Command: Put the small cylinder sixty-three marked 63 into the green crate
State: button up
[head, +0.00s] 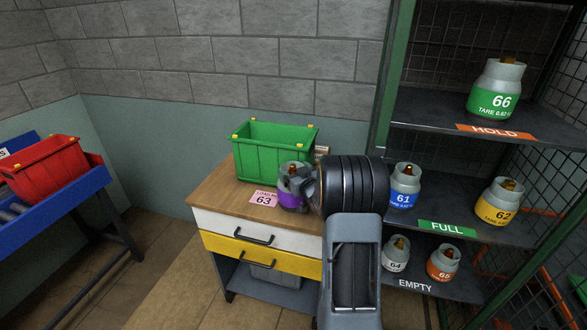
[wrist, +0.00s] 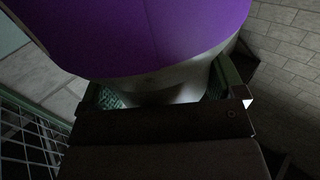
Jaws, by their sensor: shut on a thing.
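In the wrist view the purple band (wrist: 150,35) fills the upper part, close to the camera. The green crate (head: 268,165) stands just behind and left of the cylinder on the same top. The inside that shows looks empty.
A rack at the right holds cylinders 66 (head: 497,92), 61 (head: 403,188), 62 (head: 499,202), 64 (head: 396,255) and 65 (head: 443,264). A red crate (head: 42,168) sits on a blue stand at the left. A block wall is behind the cabinet.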

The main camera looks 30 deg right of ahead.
dwell(0.3)
jog(key=o, duration=1.6)
